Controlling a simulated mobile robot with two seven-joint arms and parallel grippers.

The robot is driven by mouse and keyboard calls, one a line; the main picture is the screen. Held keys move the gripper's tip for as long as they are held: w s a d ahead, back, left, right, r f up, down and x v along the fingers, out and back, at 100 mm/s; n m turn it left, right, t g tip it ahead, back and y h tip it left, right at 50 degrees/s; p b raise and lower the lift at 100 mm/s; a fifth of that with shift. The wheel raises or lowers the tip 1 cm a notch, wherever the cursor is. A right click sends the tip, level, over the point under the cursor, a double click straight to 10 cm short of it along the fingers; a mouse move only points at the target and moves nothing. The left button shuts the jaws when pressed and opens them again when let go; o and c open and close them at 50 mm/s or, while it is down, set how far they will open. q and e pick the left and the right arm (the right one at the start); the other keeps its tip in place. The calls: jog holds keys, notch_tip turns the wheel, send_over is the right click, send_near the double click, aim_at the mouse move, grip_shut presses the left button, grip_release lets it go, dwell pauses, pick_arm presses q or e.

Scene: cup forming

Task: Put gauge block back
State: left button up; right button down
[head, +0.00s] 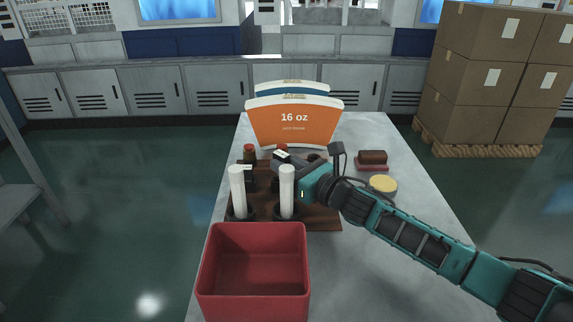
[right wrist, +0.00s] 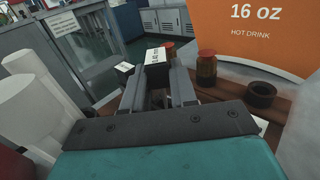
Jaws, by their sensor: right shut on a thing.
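The gauge block, a dark piece with a white printed label, shows in the head view (head: 281,155) and in the right wrist view (right wrist: 155,57). My right gripper (head: 288,162) is shut on it, above the far part of the brown wooden board (head: 325,222). In the right wrist view the fingers (right wrist: 165,88) reach forward to the block, and its lower part is hidden between them. Another white-labelled item (head: 247,167) is on the board to the left. I cannot tell whether the held block touches the board. My left gripper is not in view.
Two white cup stacks (head: 238,190) stand in dark holders at the board's near side. A red bin (head: 253,230) is nearer. Amber jars (right wrist: 207,68) and a black ring (right wrist: 262,94) sit by the block. A yellow-topped tin (head: 383,184) and brown brush (head: 372,158) are right.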

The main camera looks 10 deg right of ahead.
jog(key=shift+f, duration=0.35)
jog(key=c, duration=0.9)
grip_release()
jog(key=shift+r, duration=0.1)
jog(key=shift+r+p, duration=0.3)
jog(key=shift+r, duration=0.2)
jog(key=shift+s+d, duration=0.2)
jog(key=shift+s, duration=0.05)
jog(key=v, duration=1.1)
jog(key=shift+s+d+p, duration=0.1)
jog(key=shift+s+p, duration=0.05)
jog(key=shift+p, duration=0.2)
